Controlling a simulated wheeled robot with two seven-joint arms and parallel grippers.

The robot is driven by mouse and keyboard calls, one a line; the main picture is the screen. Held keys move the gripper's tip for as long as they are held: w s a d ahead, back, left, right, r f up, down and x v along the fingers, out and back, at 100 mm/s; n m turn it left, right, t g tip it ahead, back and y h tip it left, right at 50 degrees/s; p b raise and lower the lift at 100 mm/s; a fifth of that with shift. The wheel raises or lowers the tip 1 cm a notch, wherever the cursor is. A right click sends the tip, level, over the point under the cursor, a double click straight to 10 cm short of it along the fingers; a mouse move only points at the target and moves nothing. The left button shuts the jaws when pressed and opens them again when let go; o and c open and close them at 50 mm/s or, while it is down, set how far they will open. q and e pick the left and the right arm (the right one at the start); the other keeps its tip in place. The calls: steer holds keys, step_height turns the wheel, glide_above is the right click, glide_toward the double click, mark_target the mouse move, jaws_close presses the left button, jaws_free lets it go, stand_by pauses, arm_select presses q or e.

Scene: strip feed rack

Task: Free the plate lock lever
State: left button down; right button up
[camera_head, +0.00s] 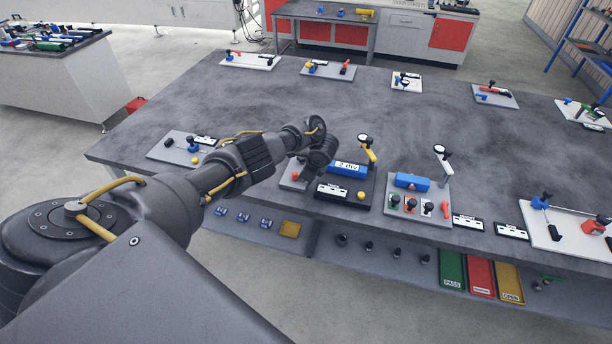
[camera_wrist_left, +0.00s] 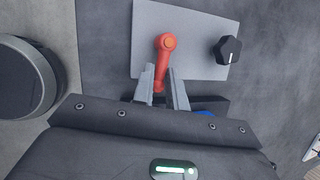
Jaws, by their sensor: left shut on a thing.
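A red-orange lever (camera_wrist_left: 164,60) with a round pivot end sits on a light grey plate (camera_wrist_left: 200,22) in the left wrist view. My left gripper (camera_wrist_left: 163,90) has one finger on each side of the lever's lower arm and is shut on it. A black knob (camera_wrist_left: 228,49) with a white mark stands on the same plate, to the right of the lever. In the head view my left gripper (camera_head: 306,178) reaches down over the plate (camera_head: 288,183), and the wrist hides most of the lever. My right gripper is not in view.
Just right of the plate is a dark fixture with a blue "2 div" block (camera_head: 348,169) and a yellow lever (camera_head: 368,150). Another plate with a blue block (camera_head: 411,182) is further right. Several fixtures line the table (camera_head: 240,95), whose middle is clear.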

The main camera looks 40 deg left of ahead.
arm_select(q)
steer(key=shift+r, duration=0.1)
steer(key=c, duration=1.4)
jaws_free()
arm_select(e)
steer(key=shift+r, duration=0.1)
